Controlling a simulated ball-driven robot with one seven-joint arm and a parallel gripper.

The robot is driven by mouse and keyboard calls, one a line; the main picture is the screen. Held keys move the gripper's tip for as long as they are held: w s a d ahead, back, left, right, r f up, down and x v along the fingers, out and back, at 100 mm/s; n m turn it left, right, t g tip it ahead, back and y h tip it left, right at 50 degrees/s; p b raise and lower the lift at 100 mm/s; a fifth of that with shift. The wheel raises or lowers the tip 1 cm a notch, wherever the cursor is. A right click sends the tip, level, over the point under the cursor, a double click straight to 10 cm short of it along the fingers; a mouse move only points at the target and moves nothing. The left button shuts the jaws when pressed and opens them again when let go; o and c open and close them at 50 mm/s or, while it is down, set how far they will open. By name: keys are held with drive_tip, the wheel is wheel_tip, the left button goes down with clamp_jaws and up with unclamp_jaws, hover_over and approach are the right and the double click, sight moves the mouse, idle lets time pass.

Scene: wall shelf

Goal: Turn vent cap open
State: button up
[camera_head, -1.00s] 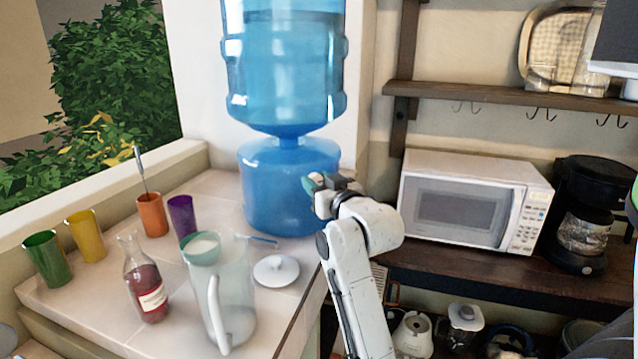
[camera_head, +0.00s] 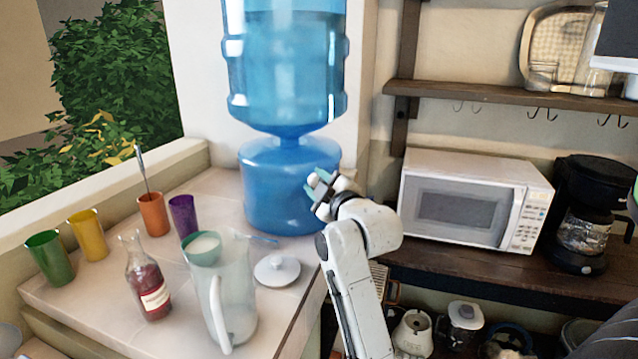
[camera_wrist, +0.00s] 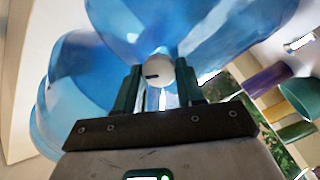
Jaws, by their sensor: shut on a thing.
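The vent cap (camera_wrist: 158,69) is a small white round knob with a dark mark, on the blue water container. In the wrist view it sits between the two green fingers of my gripper (camera_wrist: 159,84), which is shut on it. In the head view my gripper (camera_head: 314,187) is at the right side of the lower blue container (camera_head: 270,190), tilted. The cap is mostly hidden by the fingers there. A large clear-blue bottle (camera_head: 285,70) stands upside down on top of the container.
On the tiled counter are a glass pitcher (camera_head: 235,285), a white lid (camera_head: 277,269), a red bottle (camera_head: 148,285) and several coloured cups. A microwave (camera_head: 470,200) and a coffee maker (camera_head: 585,215) stand to the right. A shelf (camera_head: 500,97) hangs above them.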

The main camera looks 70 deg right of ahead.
drive_tip(key=n, duration=0.5)
drive_tip(key=shift+f+n, duration=0.1)
drive_tip(key=shift+n, duration=0.2)
drive_tip(key=n, duration=0.4)
drive_tip(key=shift+f+n, duration=0.1)
drive_tip(key=shift+n, duration=0.3)
drive_tip(key=shift+w, duration=0.1)
drive_tip(key=o, duration=1)
drive_tip(key=b+v, duration=0.1)
drive_tip(key=v, duration=1)
drive_tip(key=shift+f, duration=0.1)
